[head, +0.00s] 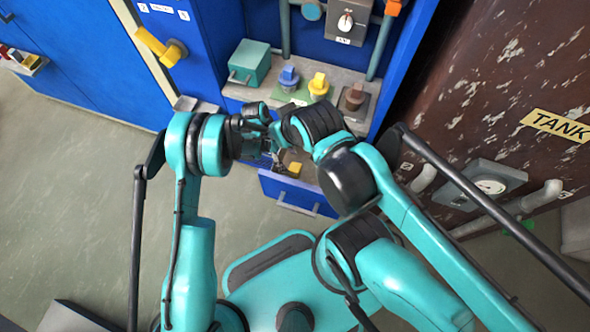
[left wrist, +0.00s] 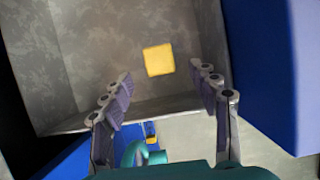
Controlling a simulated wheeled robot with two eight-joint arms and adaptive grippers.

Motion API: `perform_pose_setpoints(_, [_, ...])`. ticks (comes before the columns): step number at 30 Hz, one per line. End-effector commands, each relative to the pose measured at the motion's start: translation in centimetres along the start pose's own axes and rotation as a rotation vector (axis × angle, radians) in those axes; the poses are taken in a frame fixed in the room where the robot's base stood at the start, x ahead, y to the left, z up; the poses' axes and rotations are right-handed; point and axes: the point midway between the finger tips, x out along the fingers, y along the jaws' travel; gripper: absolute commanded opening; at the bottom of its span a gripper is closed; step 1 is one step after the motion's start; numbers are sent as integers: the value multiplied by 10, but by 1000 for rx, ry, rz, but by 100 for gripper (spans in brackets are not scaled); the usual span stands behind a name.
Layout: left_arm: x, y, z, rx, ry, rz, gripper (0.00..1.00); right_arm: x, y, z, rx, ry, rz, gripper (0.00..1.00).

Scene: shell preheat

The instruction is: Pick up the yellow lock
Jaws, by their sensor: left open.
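The yellow lock (head: 294,168) lies in the open blue drawer (head: 292,194), below the shelf. In the left wrist view it is a small yellow block (left wrist: 159,60) on the drawer's grey floor (left wrist: 95,50). My left gripper (head: 274,150) is at the drawer, partly hidden by arm parts in the head view. In the left wrist view my left gripper (left wrist: 165,86) is open and empty, its fingers spread on either side of the lock's line and apart from it. My right arm crosses in from the right; its fingers cannot be made out.
Above the drawer, a shelf holds a teal box (head: 250,62), a blue knob (head: 289,77), a yellow knob (head: 319,86) and a dark knob (head: 353,96). A yellow handle (head: 160,46) projects from the blue cabinet. Open floor (head: 80,180) lies left.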

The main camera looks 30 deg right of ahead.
Motion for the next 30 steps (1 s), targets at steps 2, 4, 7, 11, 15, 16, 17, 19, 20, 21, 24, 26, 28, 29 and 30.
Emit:
perform_pose_setpoints(2, [11,0,0,-2,-1,-2,60,3,0,2,0,0,0,40])
perform_pose_setpoints(4, [19,0,-1,-1,-1,-2,60,6,0,5,0,0,0,40])
perform_pose_setpoints(7, [29,0,-1,0,-1,-2,60,10,0,7,0,0,0,40])
perform_pose_setpoints(11, [42,0,-1,1,-1,-1,60,17,0,12,0,0,0,40])
perform_pose_setpoints(15, [65,1,-2,0,-1,-1,60,28,0,20,0,0,0,40])
perform_pose_setpoints(16, [69,1,-2,0,-1,-1,60,30,0,21,0,0,0,40])
perform_pose_setpoints(17, [73,1,-2,0,-1,-1,60,31,0,22,0,0,0,40])
perform_pose_setpoints(19, [78,1,-2,0,-1,0,60,32,0,23,0,0,0,40])
perform_pose_setpoints(20, [78,1,-1,0,-1,0,60,32,0,23,0,0,0,40])
perform_pose_setpoints(21, [78,1,-1,0,-1,0,60,31,0,22,0,0,0,40])
perform_pose_setpoints(24, [77,1,-1,0,-1,0,60,30,0,22,0,0,0,40])
perform_pose_setpoints(26, [76,1,-1,0,-1,0,55,30,0,22,0,0,0,40])
perform_pose_setpoints(28, [76,1,-1,0,-1,0,37,30,0,22,0,0,0,40])
perform_pose_setpoints(29, [76,1,-1,0,-1,0,29,30,0,22,0,0,0,40])
perform_pose_setpoints(30, [76,1,-1,0,-1,0,18,30,0,22,0,0,0,40])
